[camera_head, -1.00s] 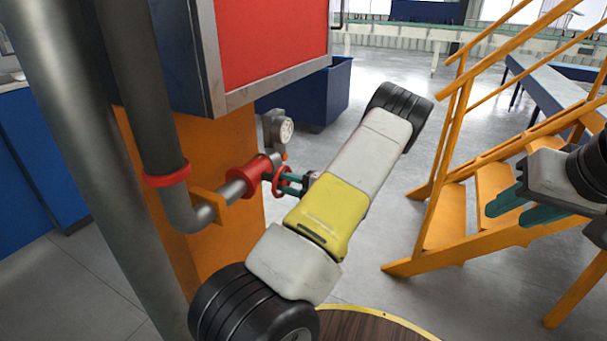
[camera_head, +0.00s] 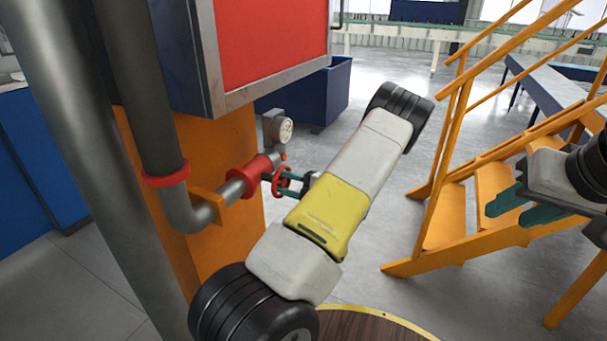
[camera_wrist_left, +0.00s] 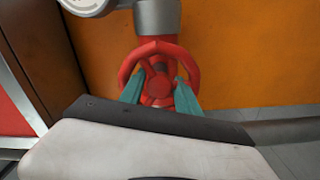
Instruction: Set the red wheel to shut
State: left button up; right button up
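The red wheel (camera_head: 281,180) is a spoked handwheel on a red-flanged pipe valve (camera_head: 248,173). In the left wrist view the wheel (camera_wrist_left: 160,47) faces me, with its rim and hub visible. My left gripper (camera_head: 290,183) is at the wheel, partly hidden behind my forearm. Its teal fingers (camera_wrist_left: 160,92) are spread apart, one on each side of the hub, and overlap the rim. I cannot tell whether they press on the rim or spokes. My right gripper (camera_head: 516,204) is open and empty at the right, in front of the orange stairs.
A round gauge (camera_head: 285,130) stands just above the valve. Orange stairs (camera_head: 445,215) stand at right. Open floor (camera_head: 370,90) lies beyond.

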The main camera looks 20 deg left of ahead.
pick_arm(q)
jog(key=d, duration=0.7)
jog(key=shift+s+d, duration=0.35)
